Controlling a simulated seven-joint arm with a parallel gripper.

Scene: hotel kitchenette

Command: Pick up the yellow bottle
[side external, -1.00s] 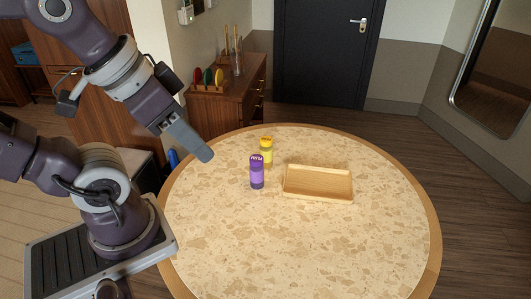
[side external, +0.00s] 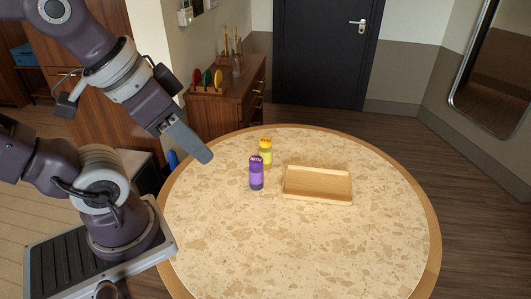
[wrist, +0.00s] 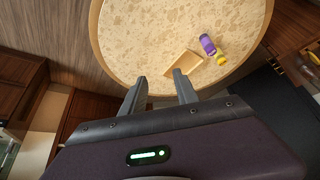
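The yellow bottle (side external: 265,152) stands upright on the round table, partly hidden behind the purple bottle (side external: 256,174) in the side view. In the wrist view the yellow bottle (wrist: 221,59) lies beyond my fingertips, beside the purple bottle (wrist: 207,44). My gripper (side external: 207,155) is in the air near the table's left edge, to the left of both bottles and apart from them. In the wrist view my gripper (wrist: 160,82) has its two fingers spread with nothing between them.
A shallow wooden tray (side external: 318,197) sits right of the bottles; it also shows in the wrist view (wrist: 172,69). The speckled round table (side external: 300,248) is clear at the front and right. A wooden cabinet (side external: 228,112) with a rack of coloured items stands behind.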

